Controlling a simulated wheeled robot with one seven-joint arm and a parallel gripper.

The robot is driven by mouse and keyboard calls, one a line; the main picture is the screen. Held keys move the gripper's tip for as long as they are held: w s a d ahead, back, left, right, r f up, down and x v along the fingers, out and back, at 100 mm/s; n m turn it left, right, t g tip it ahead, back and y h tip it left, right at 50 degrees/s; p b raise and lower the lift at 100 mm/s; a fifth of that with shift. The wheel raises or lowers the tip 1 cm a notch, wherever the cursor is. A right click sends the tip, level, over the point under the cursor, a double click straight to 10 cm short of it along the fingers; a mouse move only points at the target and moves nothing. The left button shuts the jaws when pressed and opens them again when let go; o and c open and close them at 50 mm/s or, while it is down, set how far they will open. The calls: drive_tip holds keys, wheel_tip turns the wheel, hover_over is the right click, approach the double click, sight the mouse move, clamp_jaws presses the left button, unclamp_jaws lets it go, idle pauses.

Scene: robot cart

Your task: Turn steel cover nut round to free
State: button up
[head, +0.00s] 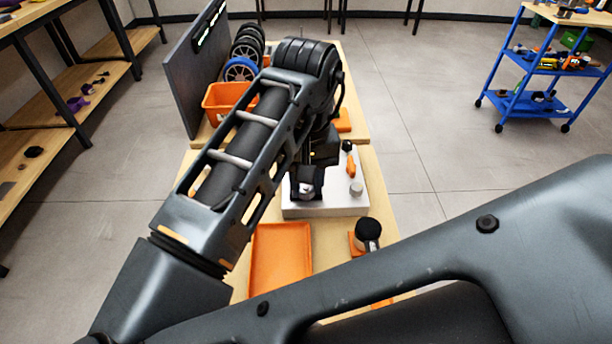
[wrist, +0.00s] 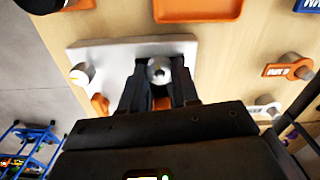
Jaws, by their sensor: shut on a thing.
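The steel cover nut (wrist: 158,69) shows as a rounded metal piece between my fingertips in the wrist view. My gripper (wrist: 156,84) points down at the white block (wrist: 105,53) and is shut on the nut. In the head view my gripper (head: 307,184) is over the left part of the white block (head: 325,208), with a small pale bit of the nut (head: 306,188) showing at its tips. The nut's underside and seat are hidden by the fingers. I cannot tell how far it is turned.
A white knob (head: 356,188) and an orange handle (head: 351,165) stand on the block's right side. An empty orange tray (head: 280,262) lies in front. A black cylinder (head: 367,230) stands right of the tray. An orange bin (head: 224,100) and dark upright panel (head: 196,70) are behind left.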

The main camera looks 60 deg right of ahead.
drive_tip(key=n+p, duration=0.1)
drive_tip(key=n, duration=0.1)
drive_tip(key=shift+n, duration=0.3)
drive_tip(key=shift+f+n+p, duration=0.1)
drive_tip(key=shift+n+p, duration=0.2)
drive_tip(key=shift+n, duration=0.1)
drive_tip(key=n+p, duration=0.2)
drive_tip(key=n, duration=0.1)
drive_tip(key=shift+s, duration=0.1)
clamp_jaws()
drive_tip(key=shift+f+n+p, duration=0.1)
drive_tip(key=shift+n+p, duration=0.3)
drive_tip(key=shift+n, duration=0.5)
